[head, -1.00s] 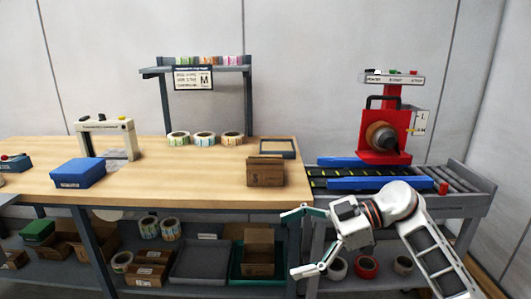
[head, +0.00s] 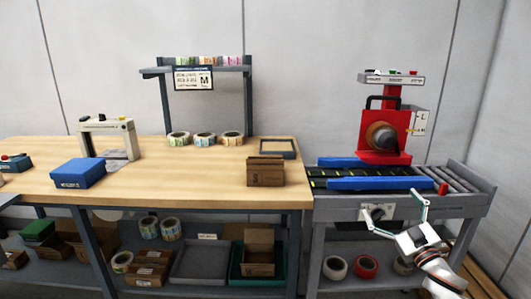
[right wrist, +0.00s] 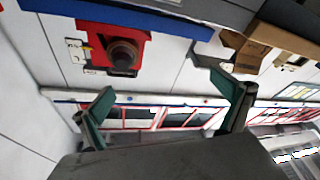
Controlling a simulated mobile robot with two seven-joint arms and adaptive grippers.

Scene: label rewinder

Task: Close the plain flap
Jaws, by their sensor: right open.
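A small brown cardboard box (head: 265,174) stands on the wooden table near its right front edge. Its upper part shows as a darker brown band; at this size I cannot tell which flap is the plain one or how far it stands open. A brown cardboard box also shows at the upper right of the right wrist view (right wrist: 285,40), with a piece sticking out at its left. My right gripper (head: 392,202) is open and empty, in front of the conveyor stand, right of the box and well apart from it. Its spread fingers show in the right wrist view (right wrist: 168,108). My left gripper is not in view.
A red machine (head: 384,155) stands behind the conveyor (head: 325,183), which has blue side rails (head: 375,183). A dark frame (head: 277,148) lies behind the box. A blue box (head: 79,173) sits at the left. The table between the two boxes is clear.

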